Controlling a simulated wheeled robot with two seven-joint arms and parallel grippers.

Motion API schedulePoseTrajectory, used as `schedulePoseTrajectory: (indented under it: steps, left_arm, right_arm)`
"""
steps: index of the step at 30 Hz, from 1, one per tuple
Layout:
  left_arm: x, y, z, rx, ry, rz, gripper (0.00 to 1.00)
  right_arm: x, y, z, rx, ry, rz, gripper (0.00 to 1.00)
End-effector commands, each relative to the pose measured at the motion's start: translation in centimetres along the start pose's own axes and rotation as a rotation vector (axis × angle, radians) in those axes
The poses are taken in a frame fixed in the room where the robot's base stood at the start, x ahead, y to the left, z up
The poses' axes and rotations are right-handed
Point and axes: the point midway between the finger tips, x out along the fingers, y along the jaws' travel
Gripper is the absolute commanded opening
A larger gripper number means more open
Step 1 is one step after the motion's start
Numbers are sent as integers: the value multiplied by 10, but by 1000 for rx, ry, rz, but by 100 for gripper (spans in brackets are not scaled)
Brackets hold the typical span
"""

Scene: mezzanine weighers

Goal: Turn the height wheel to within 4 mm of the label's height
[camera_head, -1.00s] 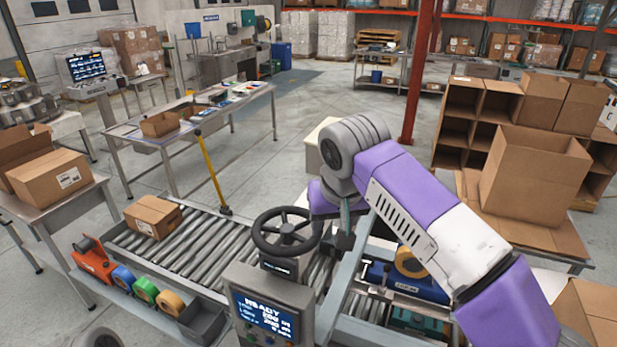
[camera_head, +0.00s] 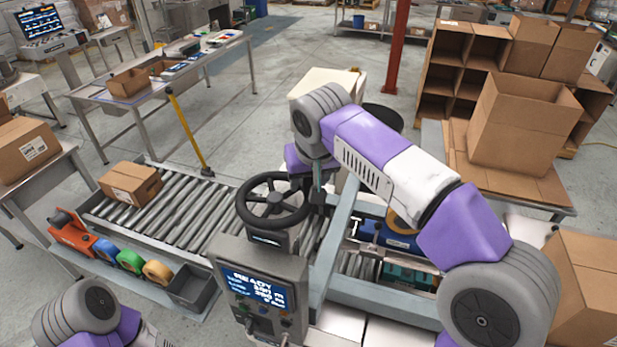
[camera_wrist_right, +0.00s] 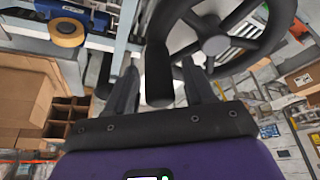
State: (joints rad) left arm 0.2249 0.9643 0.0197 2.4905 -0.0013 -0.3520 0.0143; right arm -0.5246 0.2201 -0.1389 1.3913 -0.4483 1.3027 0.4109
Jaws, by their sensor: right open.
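The black height wheel (camera_head: 273,201) has a thick rim and spokes and stands above the rollers, behind a grey control box (camera_head: 262,290). The box's blue screen (camera_head: 255,287) reads READY with smaller lines I cannot read surely. My right gripper (camera_head: 319,190) is at the wheel's right side, apart from its hub. In the right wrist view the wheel (camera_wrist_right: 216,42) fills the top, and its dark upright handle (camera_wrist_right: 158,75) stands between my open right fingers (camera_wrist_right: 165,88). Contact cannot be told. A carton (camera_head: 131,183) with a white label sits on the rollers. My left gripper is out of view.
A roller conveyor (camera_head: 185,215) runs left of the wheel. Tape rolls (camera_head: 130,261) and a grey bin (camera_head: 189,287) line its front edge. A grey frame (camera_head: 330,255) rises right of the box. A yellow post (camera_head: 187,130) stands behind the conveyor.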

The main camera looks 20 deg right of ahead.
Motion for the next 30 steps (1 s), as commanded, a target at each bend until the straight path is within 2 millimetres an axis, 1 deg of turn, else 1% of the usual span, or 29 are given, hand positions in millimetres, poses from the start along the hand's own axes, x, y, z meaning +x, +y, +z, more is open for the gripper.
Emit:
schedulePoseTrajectory:
  steps: [5,6,16,24,30]
  left_arm:
    - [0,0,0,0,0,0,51]
    - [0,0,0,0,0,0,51]
    - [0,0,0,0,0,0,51]
    - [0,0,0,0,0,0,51]
    - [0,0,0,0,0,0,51]
  right_arm:
    - [0,0,0,0,0,0,53]
    - [0,0,0,0,0,0,50]
    - [0,0,0,0,0,0,0]
    - [-1,0,0,2,0,1,0]
    - [-2,-1,3,40,1,17,0]
